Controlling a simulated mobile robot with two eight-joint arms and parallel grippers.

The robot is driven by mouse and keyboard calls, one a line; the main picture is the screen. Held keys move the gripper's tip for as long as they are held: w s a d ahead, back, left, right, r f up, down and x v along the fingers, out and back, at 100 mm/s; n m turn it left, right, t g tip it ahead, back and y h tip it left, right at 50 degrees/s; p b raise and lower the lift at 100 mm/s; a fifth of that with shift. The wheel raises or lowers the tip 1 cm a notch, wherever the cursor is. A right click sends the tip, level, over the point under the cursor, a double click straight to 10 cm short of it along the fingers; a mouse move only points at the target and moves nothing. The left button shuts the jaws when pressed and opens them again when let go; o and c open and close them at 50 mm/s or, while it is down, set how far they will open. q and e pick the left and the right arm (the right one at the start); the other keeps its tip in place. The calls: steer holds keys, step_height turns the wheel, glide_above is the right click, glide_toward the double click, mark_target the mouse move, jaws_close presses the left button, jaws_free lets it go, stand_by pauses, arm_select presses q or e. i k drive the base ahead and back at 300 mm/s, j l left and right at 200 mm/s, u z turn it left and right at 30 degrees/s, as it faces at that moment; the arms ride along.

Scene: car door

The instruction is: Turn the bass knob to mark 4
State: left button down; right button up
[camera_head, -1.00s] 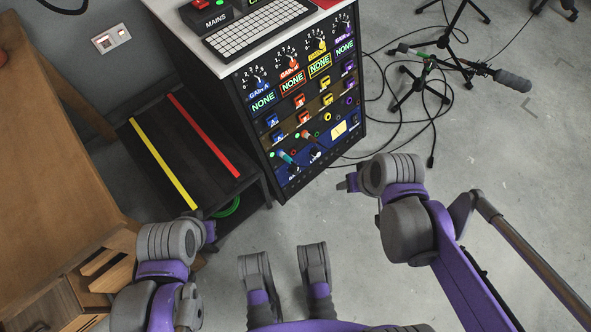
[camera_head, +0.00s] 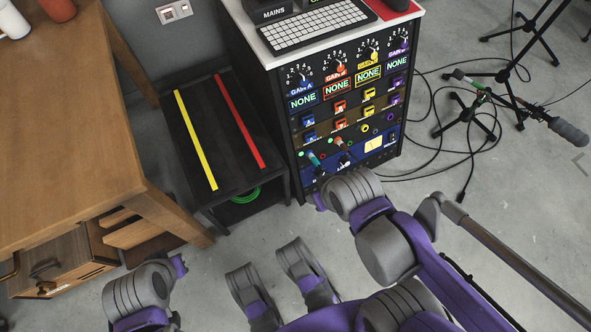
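The black control panel (camera_head: 352,110) faces me at the upper middle. Its top row has small dials with number scales, including GAIN A (camera_head: 301,85) in blue, a red one (camera_head: 335,70), a yellow one (camera_head: 367,58) and a purple one (camera_head: 397,48). Small knobs (camera_head: 320,172) sit in the blue bottom row, near plugged cables. I cannot read which knob is bass or its setting. My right gripper (camera_head: 319,201) is just below the panel's bottom edge, apart from the knobs as far as I can tell. My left gripper (camera_head: 179,265) is low at left, away from the panel. Finger openings are too small to tell.
A low black shelf (camera_head: 200,125) with yellow and red strips stands left of the panel. A wooden workbench (camera_head: 70,130) with a drawer (camera_head: 60,265) is at far left. Cables and microphone stands (camera_head: 480,105) lie right.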

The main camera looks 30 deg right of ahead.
mark_target(318, 172)
steer(key=k+l+u, duration=0.1)
steer(key=l+u, duration=0.2)
steer(key=k+l+u, duration=0.1)
steer(key=l+u, duration=0.25)
steer(key=k+l+u, duration=0.15)
steer(key=u, duration=0.15)
steer(key=k+l+u, duration=0.15)
steer(key=k+l, duration=0.2)
steer(key=l, duration=0.15)
steer(key=k+l+u, duration=0.15)
steer(key=k+l, duration=0.15)
steer(key=l, duration=0.15)
steer(key=k+l, duration=0.1)
steer(key=l, duration=0.7)
